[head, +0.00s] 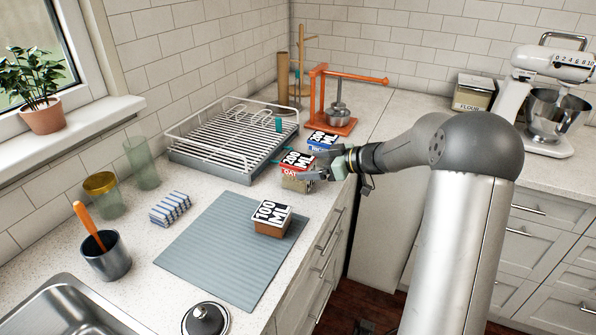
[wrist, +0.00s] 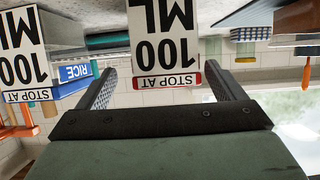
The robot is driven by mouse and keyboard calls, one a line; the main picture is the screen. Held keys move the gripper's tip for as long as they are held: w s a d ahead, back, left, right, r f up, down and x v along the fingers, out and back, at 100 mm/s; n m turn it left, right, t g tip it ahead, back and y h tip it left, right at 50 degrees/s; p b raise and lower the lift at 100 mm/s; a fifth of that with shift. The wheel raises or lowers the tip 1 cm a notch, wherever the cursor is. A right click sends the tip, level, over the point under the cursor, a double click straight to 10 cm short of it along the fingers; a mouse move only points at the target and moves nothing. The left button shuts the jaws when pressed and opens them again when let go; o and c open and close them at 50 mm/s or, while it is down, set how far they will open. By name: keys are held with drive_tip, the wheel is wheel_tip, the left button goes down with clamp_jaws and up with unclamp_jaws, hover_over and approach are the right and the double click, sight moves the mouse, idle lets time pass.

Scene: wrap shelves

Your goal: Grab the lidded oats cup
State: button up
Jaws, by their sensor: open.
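The oats cup (head: 297,183) is a small tan tub with a red-edged lid marked "OAT", standing near the counter's front edge in the head view. Its lid has a large black-and-white "100 ML" label. In the upside-down wrist view, the labelled lid (wrist: 165,45) and its red edge show centred between my fingers. My gripper (head: 316,174) is open at the cup's right side, with a finger overlapping it in the head view. The gripper (wrist: 163,76) also shows open in the wrist view. I cannot tell whether the fingers touch the cup.
A blue-lidded rice cup (head: 325,140) stands close behind; its blue edge shows in the wrist view (wrist: 75,76). A brown cup (head: 270,226) stands on the grey mat (head: 215,245). A dish rack (head: 215,178) is left, an orange press (head: 338,124) behind.

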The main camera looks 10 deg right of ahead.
sight(298, 166)
drive_tip(key=p+x, duration=0.1)
drive_tip(key=x, duration=0.1)
drive_tip(key=p+x, duration=0.1)
drive_tip(key=x, duration=0.2)
drive_tip(key=shift+s+a+r, duration=0.15)
drive_tip(key=shift+s+a, duration=0.05)
drive_tip(key=shift+a, duration=0.05)
drive_tip(key=c, duration=1.1)
drive_tip(key=shift+c, duration=0.2)
